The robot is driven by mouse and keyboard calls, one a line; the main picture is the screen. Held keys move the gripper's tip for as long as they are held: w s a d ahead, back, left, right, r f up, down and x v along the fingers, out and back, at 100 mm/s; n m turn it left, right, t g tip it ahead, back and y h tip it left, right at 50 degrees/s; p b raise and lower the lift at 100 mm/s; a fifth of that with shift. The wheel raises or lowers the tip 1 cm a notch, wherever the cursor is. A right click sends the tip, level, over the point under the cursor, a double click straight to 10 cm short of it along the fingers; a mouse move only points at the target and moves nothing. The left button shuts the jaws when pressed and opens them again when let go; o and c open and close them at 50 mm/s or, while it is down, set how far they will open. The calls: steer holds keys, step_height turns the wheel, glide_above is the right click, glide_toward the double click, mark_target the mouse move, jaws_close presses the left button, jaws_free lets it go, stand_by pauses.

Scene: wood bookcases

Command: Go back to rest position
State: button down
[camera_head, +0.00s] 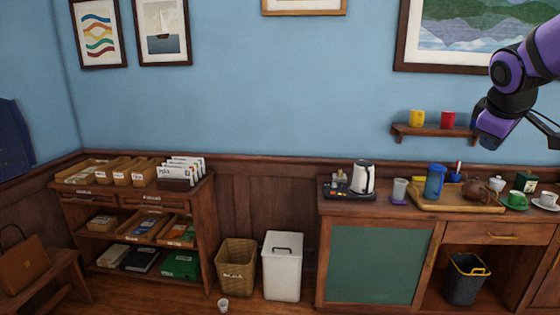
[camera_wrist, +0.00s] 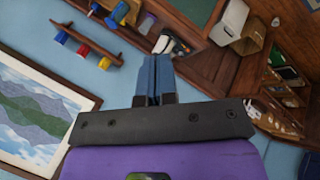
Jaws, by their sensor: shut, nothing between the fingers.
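My purple arm (camera_head: 520,75) reaches in from the upper right in the head view, in front of the wall near the small shelf. In the wrist view my gripper (camera_wrist: 156,66) shows blue fingers pressed together with nothing between them. It hangs in the air, apart from the furniture. I cannot clearly make out the fingertips in the head view.
A wall shelf (camera_head: 432,131) holds a yellow mug (camera_head: 416,118) and a red mug (camera_head: 448,119). Below it, a wooden cabinet (camera_head: 320,237) carries a kettle (camera_head: 362,177), a blue bottle (camera_head: 434,182) and cups. A bookcase (camera_head: 206,235) stands left.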

steer(key=s+a+f+m+y, duration=0.2)
steer(key=s+a, duration=0.5)
steer(key=s, duration=0.4)
steer(key=s+a+f+m+y, duration=0.2)
steer(key=s+a+m, duration=0.1)
steer(key=s+a, duration=0.5)
steer(key=s, duration=0.3)
steer(key=shift+s+a+f+m+g, duration=0.15)
steer(key=shift+s+m+g, duration=0.15)
steer(key=shift+m+g, duration=0.1)
